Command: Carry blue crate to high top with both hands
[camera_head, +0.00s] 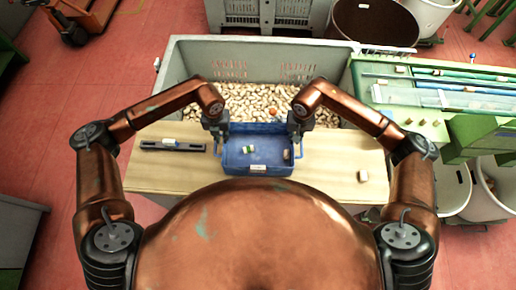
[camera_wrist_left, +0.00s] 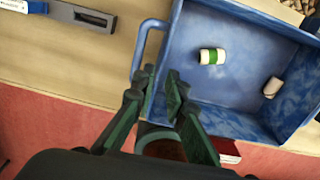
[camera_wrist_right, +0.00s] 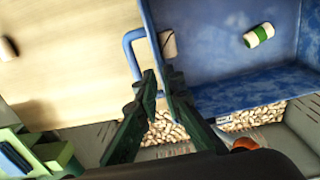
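The blue crate (camera_head: 257,152) sits on the wooden tabletop (camera_head: 335,172) in the head view. Inside lie a white-and-green cylinder (camera_wrist_left: 211,56) and a pale cork-like piece (camera_wrist_left: 272,87). My left gripper (camera_wrist_left: 160,76) is at the crate's left side, fingers parted, tips beside the left handle (camera_wrist_left: 141,45) and rim. My right gripper (camera_wrist_right: 160,73) is at the right side, fingers parted, tips near the right handle (camera_wrist_right: 129,52) and rim. Neither wrist view clearly shows finger contact with the crate. In the head view the fingertips are mostly hidden.
A grey bin (camera_head: 185,80) full of corks stands behind the tabletop. A dark slotted bar (camera_head: 172,146) lies left of the crate, and a small cork block (camera_head: 363,176) lies to the right. A green machine (camera_head: 425,112) stands on the right. Red floor (camera_head: 55,115) is open at left.

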